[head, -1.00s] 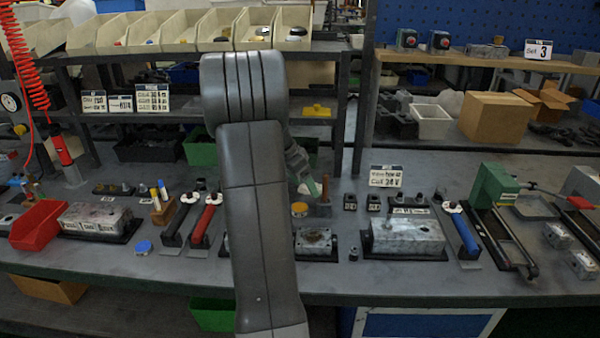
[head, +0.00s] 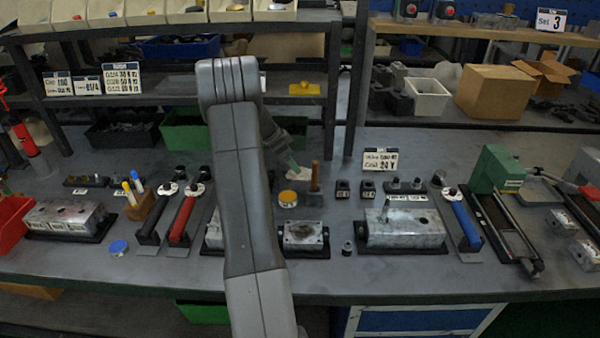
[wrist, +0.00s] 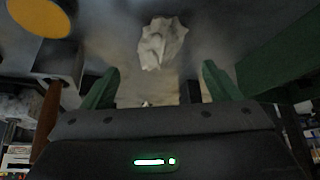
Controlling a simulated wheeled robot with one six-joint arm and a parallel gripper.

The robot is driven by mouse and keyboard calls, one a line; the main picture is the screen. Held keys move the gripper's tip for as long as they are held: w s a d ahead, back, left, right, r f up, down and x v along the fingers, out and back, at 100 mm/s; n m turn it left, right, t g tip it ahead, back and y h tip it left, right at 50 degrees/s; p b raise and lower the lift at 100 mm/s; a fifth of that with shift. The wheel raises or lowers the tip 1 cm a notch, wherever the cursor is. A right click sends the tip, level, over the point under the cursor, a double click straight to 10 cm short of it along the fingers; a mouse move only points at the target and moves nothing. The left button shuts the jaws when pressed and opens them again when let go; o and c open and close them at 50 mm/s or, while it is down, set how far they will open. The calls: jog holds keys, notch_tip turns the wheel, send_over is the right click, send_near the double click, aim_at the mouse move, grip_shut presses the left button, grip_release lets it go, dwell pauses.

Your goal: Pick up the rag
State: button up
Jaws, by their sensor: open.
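The rag (wrist: 162,43) is a crumpled off-white cloth on the grey bench top. In the wrist view it lies ahead of my fingertips, roughly centred between them, with a gap to both. In the head view a small pale patch of it (head: 302,174) shows just beside my fingertips. My gripper (wrist: 160,85) has two green fingers, spread apart with nothing between them. In the head view my gripper (head: 293,163) is low over the back of the bench, partly hidden by my own arm.
A yellow-lidded tin (head: 288,198) and a block with an upright wooden handle (head: 314,178) stand close to the rag. A green bin (head: 185,130) is behind to the left. A shelf post (head: 356,90) rises behind. Metal valve blocks (head: 405,222) line the front.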

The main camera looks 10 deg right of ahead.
jog(key=shift+p+x, duration=0.65)
jog(key=shift+x, duration=2.15)
jog(key=shift+s, duration=0.1)
jog(key=shift+c, duration=0.4)
jog(key=c, duration=1)
